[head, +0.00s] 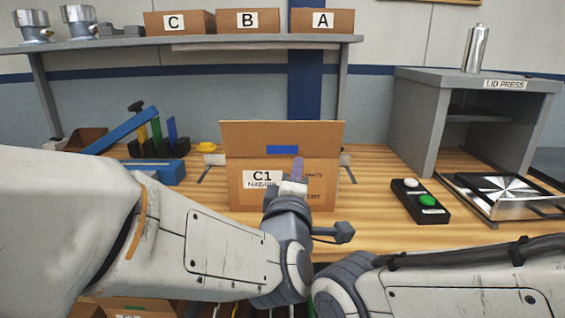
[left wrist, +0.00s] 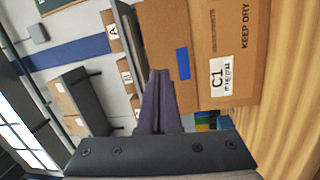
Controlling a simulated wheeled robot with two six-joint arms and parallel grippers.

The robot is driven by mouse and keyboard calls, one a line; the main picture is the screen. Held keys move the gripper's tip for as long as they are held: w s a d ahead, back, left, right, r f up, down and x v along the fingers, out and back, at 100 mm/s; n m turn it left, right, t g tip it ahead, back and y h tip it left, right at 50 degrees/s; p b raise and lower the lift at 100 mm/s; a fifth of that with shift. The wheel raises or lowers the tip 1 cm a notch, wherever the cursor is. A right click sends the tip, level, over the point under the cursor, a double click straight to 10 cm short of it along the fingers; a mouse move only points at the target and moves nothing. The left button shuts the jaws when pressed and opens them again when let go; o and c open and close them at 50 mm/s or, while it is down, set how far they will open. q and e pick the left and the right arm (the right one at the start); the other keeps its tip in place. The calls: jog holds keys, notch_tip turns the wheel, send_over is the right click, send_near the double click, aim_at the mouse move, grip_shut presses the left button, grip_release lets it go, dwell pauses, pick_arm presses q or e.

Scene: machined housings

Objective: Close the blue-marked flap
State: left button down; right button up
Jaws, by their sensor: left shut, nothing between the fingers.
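A brown cardboard box labelled C1 (head: 240,199) stands on the wooden table, its front face towards me. A flap (head: 245,136) with a blue mark (head: 282,149) stands up above the front face. The left wrist view shows the box turned sideways, with its flap (left wrist: 160,30), blue mark (left wrist: 183,63) and C1 label (left wrist: 221,76). My left gripper (head: 298,165) is shut and empty in front of the box, its tips just right of and below the blue mark. Whether it touches the cardboard I cannot tell. My right gripper is out of view.
A grey lid press (head: 470,82) stands at the right, with a metal plate fixture (head: 500,188) before it. A black button box (head: 420,200) lies right of the carton. Blue parts (head: 155,171) and a small rack sit at left. A shelf (head: 120,45) with boxes is behind.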

pick_arm(q)
jog(key=a+n+t+y+b, duration=0.1)
jog(key=a+n+t+y, duration=0.1)
jog(key=n, duration=0.1)
jog(key=p, duration=0.2)
send_near(284, 124)
jog(key=shift+y, duration=0.3)
jog(key=x, duration=0.7)
jog(key=shift+d, duration=0.15)
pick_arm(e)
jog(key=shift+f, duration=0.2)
